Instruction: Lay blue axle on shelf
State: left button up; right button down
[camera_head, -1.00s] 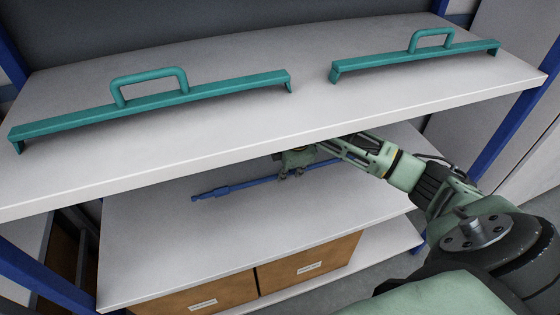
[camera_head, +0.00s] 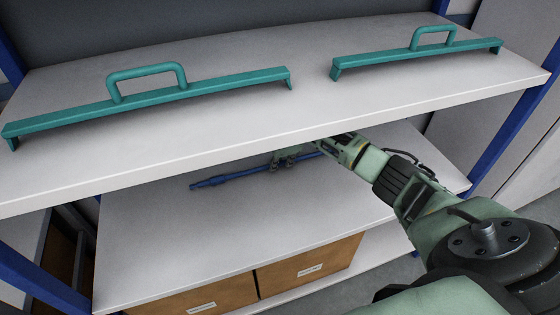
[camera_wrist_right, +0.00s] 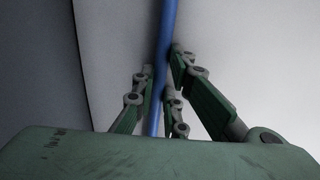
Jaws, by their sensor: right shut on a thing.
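The blue axle (camera_head: 240,176) is a long thin bar over the middle shelf (camera_head: 170,245) in the head view. Its left end shows, and its right part is hidden behind my gripper and the upper shelf's edge. My right gripper (camera_head: 285,163) is shut on the axle under the upper shelf. In the right wrist view the axle (camera_wrist_right: 167,30) runs between the fingers of my right gripper (camera_wrist_right: 160,90). I cannot tell whether the axle touches the shelf surface. My left gripper is not in view.
The upper shelf (camera_head: 400,90) overhangs my right arm and bears two teal handled bars, one left (camera_head: 200,88) and one right (camera_head: 400,62). Cardboard boxes (camera_head: 310,265) stand below the middle shelf. Blue posts (camera_head: 510,130) frame the rack. The front of the middle shelf is clear.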

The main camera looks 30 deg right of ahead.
jog(key=shift+w+r, duration=0.1)
jog(key=c, duration=2.1)
grip_release()
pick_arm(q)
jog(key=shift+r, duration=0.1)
pick_arm(e)
jog(key=shift+o, duration=0.3)
